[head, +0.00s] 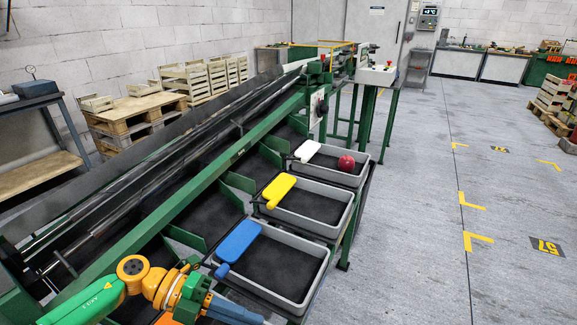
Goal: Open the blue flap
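The blue flap (238,241) is a flat plate with a small rounded tab at its near end. It lies slanted over the left side of the nearest grey crate (309,293), at the foot of a sorting chute. It looks like the yellow and white flaps, in a similar pose. My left arm comes in from the lower left, with its links below and left of the blue flap and apart from it. The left gripper's fingers are not visible; the arm runs out at the bottom edge. My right gripper is not in view.
The yellow flap (279,190) lies over the middle crate (349,214), and the white flap (307,151) over the far crate (356,180), which holds a red apple (346,164). The green-framed conveyor (205,185) runs along the left. The floor right of the crates is clear.

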